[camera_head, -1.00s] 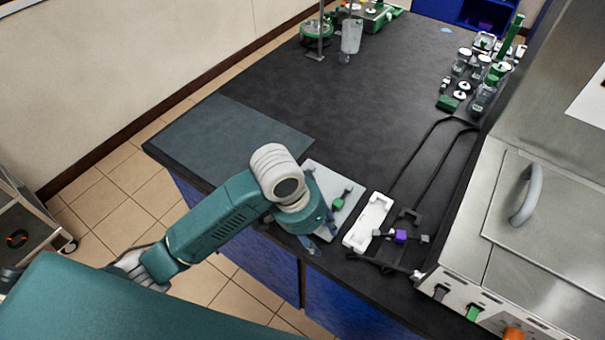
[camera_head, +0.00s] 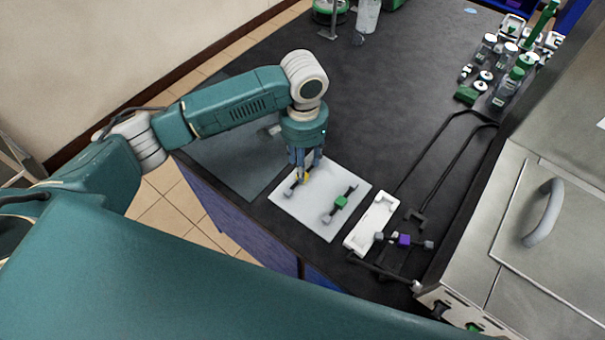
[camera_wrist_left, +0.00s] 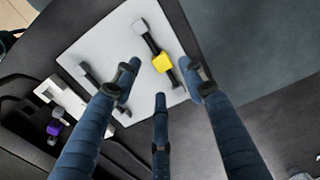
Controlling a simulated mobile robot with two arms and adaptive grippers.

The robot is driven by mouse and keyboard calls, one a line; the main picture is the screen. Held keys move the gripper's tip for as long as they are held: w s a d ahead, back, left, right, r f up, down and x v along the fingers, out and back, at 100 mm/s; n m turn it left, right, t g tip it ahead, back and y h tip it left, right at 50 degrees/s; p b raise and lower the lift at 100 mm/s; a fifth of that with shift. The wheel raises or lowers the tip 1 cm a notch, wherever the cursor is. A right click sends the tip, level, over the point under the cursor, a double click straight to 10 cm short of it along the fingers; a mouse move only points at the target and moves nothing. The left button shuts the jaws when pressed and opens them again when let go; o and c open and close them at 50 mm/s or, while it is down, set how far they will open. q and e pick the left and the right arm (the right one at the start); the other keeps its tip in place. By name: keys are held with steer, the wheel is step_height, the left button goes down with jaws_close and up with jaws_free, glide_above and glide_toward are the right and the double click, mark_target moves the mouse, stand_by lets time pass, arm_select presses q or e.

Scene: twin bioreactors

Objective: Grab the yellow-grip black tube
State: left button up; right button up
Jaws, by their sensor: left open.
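The yellow-grip black tube (camera_head: 291,192) lies on a white mat (camera_head: 318,216) on the dark bench. Its yellow grip also shows in the left wrist view (camera_wrist_left: 161,62), between and just beyond my fingertips. My left gripper (camera_head: 304,168) points down over this tube, with its fingers spread open and nothing held. In the head view the fingers hide part of the tube. In the left wrist view one finger (camera_wrist_left: 200,84) overlaps the tube's end; I cannot tell whether they touch. A green-grip black tube (camera_head: 341,202) lies on the same mat. My right gripper is not in view.
A white holder (camera_head: 371,224) and a purple-grip tube (camera_head: 404,240) lie right of the mat. A steel machine (camera_head: 530,235) stands at the right. Bottles (camera_head: 509,84) stand at the back right. The bench middle is clear.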

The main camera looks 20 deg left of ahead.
mark_target(288, 192)
arm_select(q)
steer(key=shift+f, duration=0.4)
step_height(288, 192, down, 4)
steer(key=shift+a+r+p, duration=0.15)
steer(key=shift+r+p, duration=0.05)
steer(key=shift+p, duration=0.7)
steer(key=shift+f, duration=0.3)
steer(key=shift+w+f, duration=0.1)
steer(key=shift+c, duration=0.3)
steer(key=c, duration=1)
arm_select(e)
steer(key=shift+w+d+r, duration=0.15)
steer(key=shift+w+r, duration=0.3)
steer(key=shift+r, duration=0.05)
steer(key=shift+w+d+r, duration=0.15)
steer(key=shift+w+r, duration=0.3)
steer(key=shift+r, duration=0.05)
arm_select(q)
steer(key=shift+o, duration=0.2)
